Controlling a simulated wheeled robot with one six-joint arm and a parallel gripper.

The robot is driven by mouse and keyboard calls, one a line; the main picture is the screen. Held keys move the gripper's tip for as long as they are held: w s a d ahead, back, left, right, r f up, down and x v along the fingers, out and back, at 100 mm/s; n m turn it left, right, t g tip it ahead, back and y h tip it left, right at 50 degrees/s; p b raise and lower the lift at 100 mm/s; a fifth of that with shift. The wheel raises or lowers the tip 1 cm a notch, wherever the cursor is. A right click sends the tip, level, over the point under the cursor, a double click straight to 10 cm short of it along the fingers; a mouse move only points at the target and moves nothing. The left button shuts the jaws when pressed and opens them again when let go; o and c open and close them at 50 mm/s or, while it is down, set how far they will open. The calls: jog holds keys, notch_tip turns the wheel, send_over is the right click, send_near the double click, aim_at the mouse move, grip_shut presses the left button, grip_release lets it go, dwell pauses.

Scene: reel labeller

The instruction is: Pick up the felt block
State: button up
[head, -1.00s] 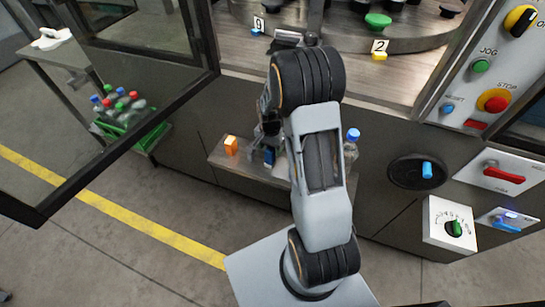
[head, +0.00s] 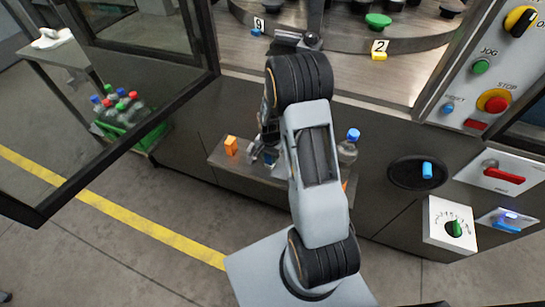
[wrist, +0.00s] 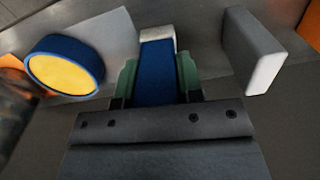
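In the wrist view a blue block with a pale end, which looks like the felt block (wrist: 157,75), lies between the green pads of my gripper (wrist: 158,80). The pads sit flush against both its sides, with no gap showing. Whether it is clear of the shelf cannot be told. In the head view my gripper (head: 262,152) is low over the small shelf (head: 233,173), partly hidden by my arm. The block itself is mostly hidden there.
A blue-rimmed yellow disc (wrist: 65,65) lies left of my gripper, and a pale grey block (wrist: 252,50) stands to the right. On the shelf are an orange block (head: 231,145) and a blue-capped bottle (head: 348,147). An open machine door (head: 130,120) stands at left.

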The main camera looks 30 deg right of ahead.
jog(key=c, duration=0.4)
jog(key=shift+r, duration=0.6)
jog(key=r, duration=0.3)
jog(key=shift+s, duration=0.3)
jog(key=s+a+r, duration=0.2)
jog(key=s+r, duration=0.6)
jog(key=s, duration=0.5)
jog(key=shift+a+r, duration=0.4)
